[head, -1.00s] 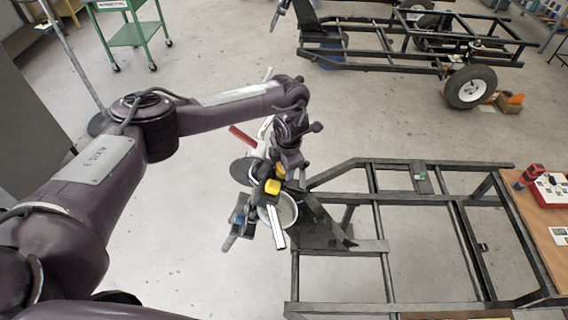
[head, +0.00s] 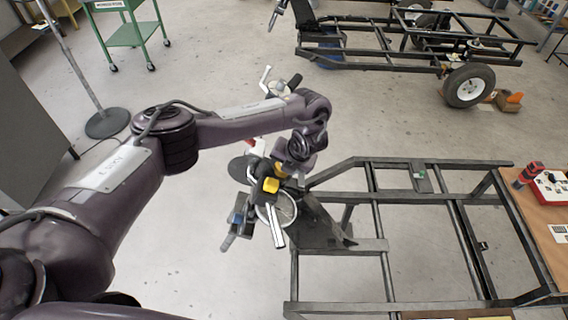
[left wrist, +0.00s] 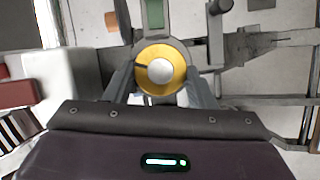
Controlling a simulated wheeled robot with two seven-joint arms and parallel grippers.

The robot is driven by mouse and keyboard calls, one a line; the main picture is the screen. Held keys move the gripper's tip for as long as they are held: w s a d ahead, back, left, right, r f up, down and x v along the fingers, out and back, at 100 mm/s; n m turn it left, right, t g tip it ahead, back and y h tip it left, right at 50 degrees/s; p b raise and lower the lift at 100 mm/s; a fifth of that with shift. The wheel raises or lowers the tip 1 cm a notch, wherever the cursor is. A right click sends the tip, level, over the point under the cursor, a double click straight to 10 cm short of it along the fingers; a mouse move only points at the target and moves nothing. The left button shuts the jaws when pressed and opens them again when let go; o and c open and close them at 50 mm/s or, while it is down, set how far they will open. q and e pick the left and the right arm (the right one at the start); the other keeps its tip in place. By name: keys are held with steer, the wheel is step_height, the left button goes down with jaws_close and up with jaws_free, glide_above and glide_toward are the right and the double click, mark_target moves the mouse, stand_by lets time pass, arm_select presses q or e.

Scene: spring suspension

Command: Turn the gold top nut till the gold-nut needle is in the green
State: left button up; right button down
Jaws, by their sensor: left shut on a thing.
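The gold top nut (left wrist: 160,86) shows in the left wrist view as a gold ring around a pale round centre, with a dark mark on its left side. My left gripper (left wrist: 162,90) is shut on it, one finger on each side. In the head view my left gripper (head: 272,178) is over the suspension assembly at the left end of the black frame, and the nut is mostly hidden there by my wrist. The gold-nut needle and its green zone cannot be made out. My right gripper is not in view.
The black trailer frame (head: 375,215) fills the right. A workbench (head: 540,220) with a red box (head: 553,188) stands at the far right. A green cart (head: 130,36), a stand base (head: 107,124) and another frame with a wheel (head: 470,86) are behind. The floor between is clear.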

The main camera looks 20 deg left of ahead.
arm_select(q)
steer(key=shift+d+n+y+p, duration=0.2)
steer(key=shift+n+y+p, duration=0.4)
steer(key=shift+n, duration=1.6)
steer(key=shift+w, duration=0.1)
steer(key=o, duration=1)
